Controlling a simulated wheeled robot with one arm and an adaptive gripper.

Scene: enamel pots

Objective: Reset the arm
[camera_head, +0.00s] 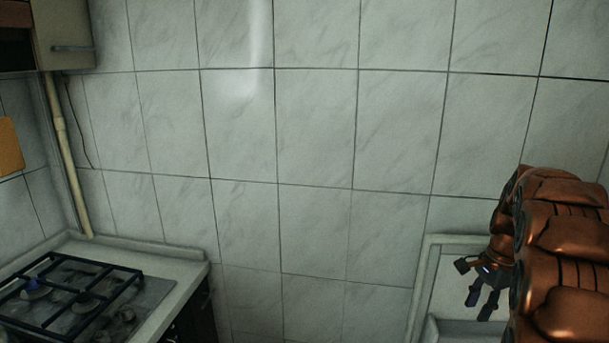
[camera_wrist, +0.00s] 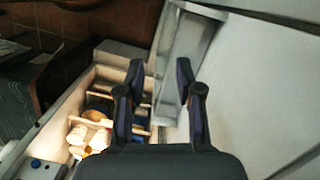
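My copper-coloured arm is folded at the right edge of the head view. My gripper (camera_head: 481,302) hangs fingers-down at the lower right, in front of a white framed unit (camera_head: 424,285). In the wrist view my gripper (camera_wrist: 160,70) has its two dark fingers apart. Nothing shows between the fingers, so it is open and empty. No pot can be made out in either view.
A gas stove (camera_head: 80,303) with a black grate and a light counter (camera_head: 185,258) are at the lower left. A tiled wall (camera_head: 300,150) fills the middle. The wrist view shows a pale compartment (camera_wrist: 52,125) holding white containers (camera_wrist: 88,137), beside a large pale panel (camera_wrist: 255,90).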

